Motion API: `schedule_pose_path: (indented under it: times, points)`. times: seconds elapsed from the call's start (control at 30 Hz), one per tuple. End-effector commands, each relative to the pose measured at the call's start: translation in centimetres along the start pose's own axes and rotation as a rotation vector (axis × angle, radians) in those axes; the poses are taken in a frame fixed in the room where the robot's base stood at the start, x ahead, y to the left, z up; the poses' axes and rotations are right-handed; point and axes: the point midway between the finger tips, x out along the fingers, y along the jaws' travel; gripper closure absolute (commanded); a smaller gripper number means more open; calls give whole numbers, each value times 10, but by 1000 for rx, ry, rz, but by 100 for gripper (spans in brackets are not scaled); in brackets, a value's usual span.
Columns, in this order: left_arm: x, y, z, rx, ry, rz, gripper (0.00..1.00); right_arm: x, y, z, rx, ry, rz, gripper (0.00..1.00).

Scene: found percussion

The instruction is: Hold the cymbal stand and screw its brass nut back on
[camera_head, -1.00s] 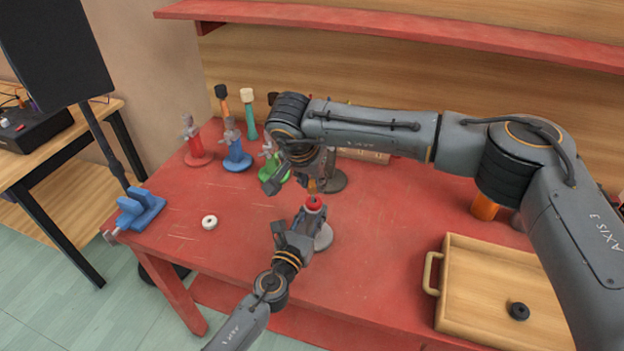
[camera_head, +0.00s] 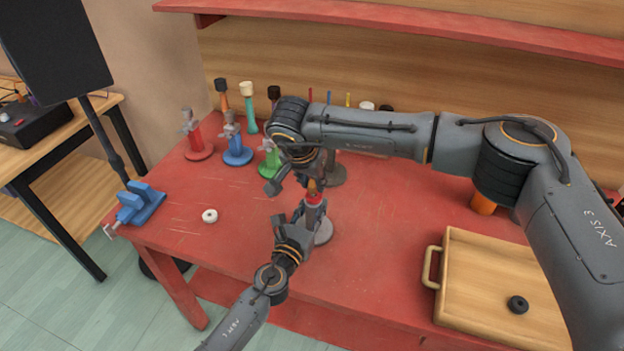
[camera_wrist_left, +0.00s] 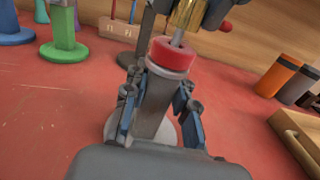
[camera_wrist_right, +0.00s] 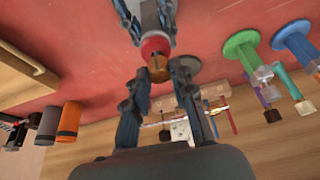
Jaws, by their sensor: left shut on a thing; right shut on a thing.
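The cymbal stand is a grey post on a round base (camera_head: 325,232), upright near the table's front edge, with a red washer (camera_wrist_left: 172,54) and a thin rod on top. My left gripper (camera_head: 307,212) is shut on the post just below the washer; its fingers show on both sides in the left wrist view (camera_wrist_left: 155,95). The brass nut (camera_wrist_left: 187,12) is at the rod's upper end, with bare rod between it and the washer. My right gripper (camera_wrist_right: 161,72) is shut on the nut from above and behind. How far the nut is threaded is hidden.
Red, blue and green stands (camera_head: 237,152) are at the back left. A white ring (camera_head: 210,216) and a blue clamp (camera_head: 143,203) are on the left.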

Motion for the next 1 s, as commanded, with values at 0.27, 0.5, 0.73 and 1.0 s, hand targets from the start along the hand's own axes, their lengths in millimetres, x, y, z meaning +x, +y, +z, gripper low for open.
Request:
schedule_pose_path:
  times: [0.27, 0.5, 0.73, 1.0]
  points:
    - [0, 0, -1, 0, 1, 0, 100, 6, 0, 2, 0, 0, 1, 97]
    - [0, 0, -1, 0, 1, 0, 100, 10, 0, 4, 0, 0, 1, 97]
    - [0, 0, -1, 0, 1, 0, 100, 10, -3, 4, 155, -2, 66, 97]
    - [0, 0, -1, 0, 1, 0, 100, 11, -6, 2, 683, 1, 286, 97]
